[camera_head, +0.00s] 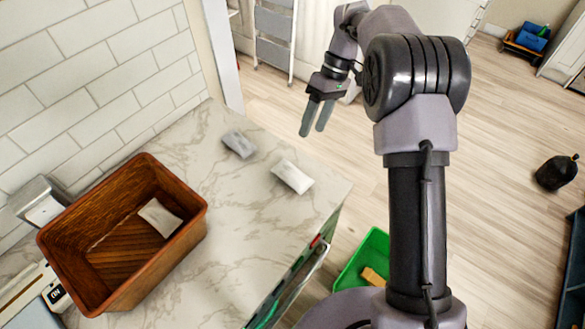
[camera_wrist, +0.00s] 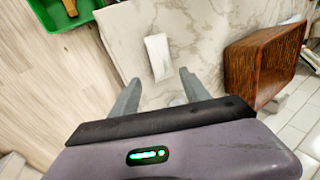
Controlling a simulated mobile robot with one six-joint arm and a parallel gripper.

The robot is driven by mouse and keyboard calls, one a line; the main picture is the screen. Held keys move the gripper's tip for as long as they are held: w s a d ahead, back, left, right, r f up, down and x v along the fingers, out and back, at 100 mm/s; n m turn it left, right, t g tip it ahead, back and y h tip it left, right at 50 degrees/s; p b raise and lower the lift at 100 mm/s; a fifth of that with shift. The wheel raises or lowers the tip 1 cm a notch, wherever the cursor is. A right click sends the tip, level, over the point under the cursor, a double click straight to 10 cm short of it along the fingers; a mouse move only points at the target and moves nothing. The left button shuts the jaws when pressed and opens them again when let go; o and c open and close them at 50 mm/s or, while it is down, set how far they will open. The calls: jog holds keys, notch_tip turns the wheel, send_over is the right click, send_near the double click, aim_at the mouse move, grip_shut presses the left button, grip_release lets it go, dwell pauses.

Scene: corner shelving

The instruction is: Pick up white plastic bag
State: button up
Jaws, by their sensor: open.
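A small white packet (camera_head: 292,177), which looks like the white plastic bag, lies flat on the marble counter near its right edge. It also shows in the wrist view (camera_wrist: 158,57), beyond and roughly between my fingertips. A greyer packet (camera_head: 239,144) lies behind it to the left on the counter. Another whitish packet (camera_head: 160,217) lies inside the brown basket. My gripper (camera_head: 313,131) is open and empty, with its fingers pointing down, above and behind the white packet in the head view. It is apart from all the packets. Both fingers show in the wrist view (camera_wrist: 160,76).
A green crate (camera_head: 346,278) with a tan item sits on the floor below. A black bag (camera_head: 556,173) lies at far right. Counter around the white packet is clear.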

aim_at(296, 170)
jog(key=b+x, duration=0.6)
jog(key=x, duration=0.8)
jog(key=shift+s+f, duration=0.1)
jog(key=shift+f, duration=0.25)
jog(key=shift+r, duration=0.1)
